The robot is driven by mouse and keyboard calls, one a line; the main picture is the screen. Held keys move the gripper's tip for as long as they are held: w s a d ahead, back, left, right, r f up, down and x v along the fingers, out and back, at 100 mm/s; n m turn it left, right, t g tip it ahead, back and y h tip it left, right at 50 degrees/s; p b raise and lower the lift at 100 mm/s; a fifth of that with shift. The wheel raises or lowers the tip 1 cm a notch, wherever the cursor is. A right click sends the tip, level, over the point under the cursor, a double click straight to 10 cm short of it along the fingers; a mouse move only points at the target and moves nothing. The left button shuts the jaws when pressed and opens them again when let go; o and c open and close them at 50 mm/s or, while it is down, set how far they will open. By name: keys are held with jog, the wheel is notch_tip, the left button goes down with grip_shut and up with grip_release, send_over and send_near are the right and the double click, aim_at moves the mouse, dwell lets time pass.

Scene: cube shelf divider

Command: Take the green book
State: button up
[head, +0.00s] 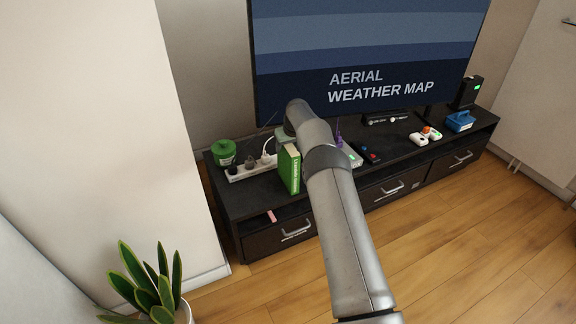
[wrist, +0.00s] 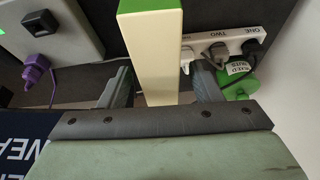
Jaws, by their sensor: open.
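The green book (head: 289,169) stands upright on the dark TV cabinet (head: 250,197), left of the middle in the head view. In the wrist view its cream page edge and green cover (wrist: 150,55) run down from the top centre. My gripper (wrist: 160,88) is open, with one finger on each side of the book. A gap shows on the right side; on the left the finger is close, and contact cannot be told. In the head view my arm hides most of the gripper, at the book's top.
A white power strip (head: 247,172) with plugs and a green jar (head: 224,151) are left of the book. A grey box (head: 352,156) with a purple plug is on its right. The TV (head: 365,60) rises close behind my arm.

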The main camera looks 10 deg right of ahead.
jog(key=shift+f, duration=0.25)
dwell(0.3)
grip_shut()
jog(key=shift+r, duration=0.1)
